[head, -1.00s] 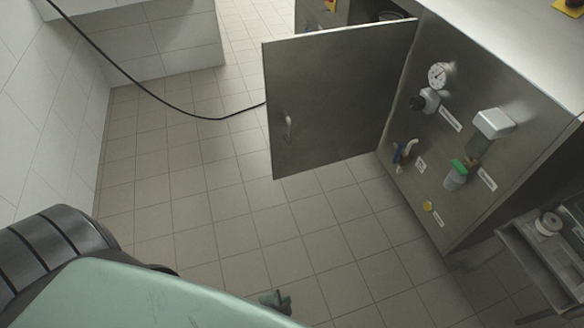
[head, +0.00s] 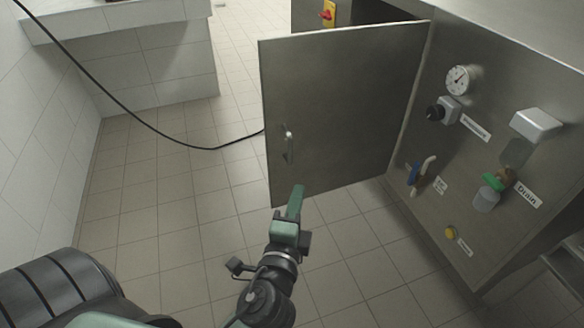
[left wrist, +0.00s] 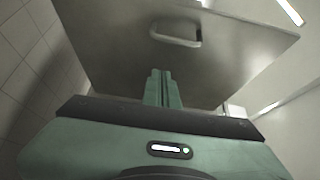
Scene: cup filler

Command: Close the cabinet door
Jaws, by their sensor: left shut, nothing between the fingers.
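The cabinet door (head: 345,105) is a grey metal panel that stands open, swung out from the steel cabinet (head: 490,110). Its hinge side is at the right and its small handle (head: 288,147) is near the left edge. My left gripper (head: 298,188) is shut and empty, with its fingers pointing up toward the lower part of the door below the handle. In the left wrist view the shut fingers (left wrist: 161,76) point at the door panel (left wrist: 230,45), below the handle (left wrist: 176,35). I cannot tell if they touch the door. My right gripper is not in view.
The cabinet side carries a gauge (head: 457,80), valves and a drain fitting (head: 489,192). A black cable (head: 130,118) runs behind the door. A tiled block (head: 150,60) stands at the back left. The tiled floor (head: 180,205) left of the door is clear.

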